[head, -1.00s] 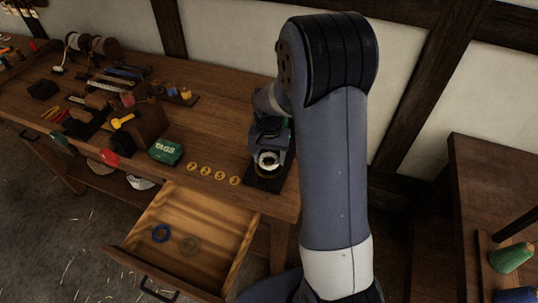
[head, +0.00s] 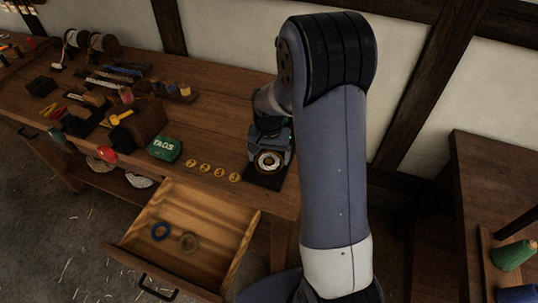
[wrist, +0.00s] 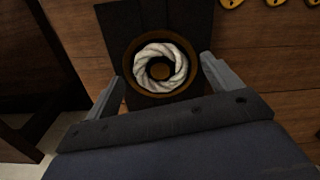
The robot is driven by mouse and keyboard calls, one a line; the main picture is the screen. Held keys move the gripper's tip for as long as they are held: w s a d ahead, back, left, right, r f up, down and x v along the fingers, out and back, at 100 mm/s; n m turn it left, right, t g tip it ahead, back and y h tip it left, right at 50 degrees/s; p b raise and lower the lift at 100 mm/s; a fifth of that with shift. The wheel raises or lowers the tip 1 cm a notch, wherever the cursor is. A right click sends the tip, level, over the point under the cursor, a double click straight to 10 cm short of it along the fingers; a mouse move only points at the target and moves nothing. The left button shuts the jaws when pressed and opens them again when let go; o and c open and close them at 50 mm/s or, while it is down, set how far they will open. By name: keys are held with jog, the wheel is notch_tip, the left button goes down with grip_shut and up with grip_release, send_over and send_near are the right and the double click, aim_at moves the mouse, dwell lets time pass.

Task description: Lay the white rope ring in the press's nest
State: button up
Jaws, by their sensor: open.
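The white rope ring (wrist: 160,67) lies in the round brown nest of the press (wrist: 130,87), around its centre post, in the wrist view. My gripper (wrist: 162,72) is open, with one finger on each side of the nest and neither touching the ring. In the head view my gripper (head: 272,143) is just behind the ring, partly hiding the press.
Brass numbered discs (head: 205,168) lie left of the press on the bench. A green TAGS box (head: 165,148) stands farther left.

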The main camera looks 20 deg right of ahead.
jog(key=shift+r, duration=0.1)
notch_tip(320, 180, up, 11)
jog(key=b, duration=0.1)
jog(key=shift+f, duration=0.2)
notch_tip(320, 180, down, 11)
jog(key=shift+r+p, duration=0.15)
jog(key=shift+p, duration=0.4)
jog(key=shift+r+p, duration=0.35)
jog(key=shift+r, duration=0.1)
jog(key=shift+f, duration=0.1)
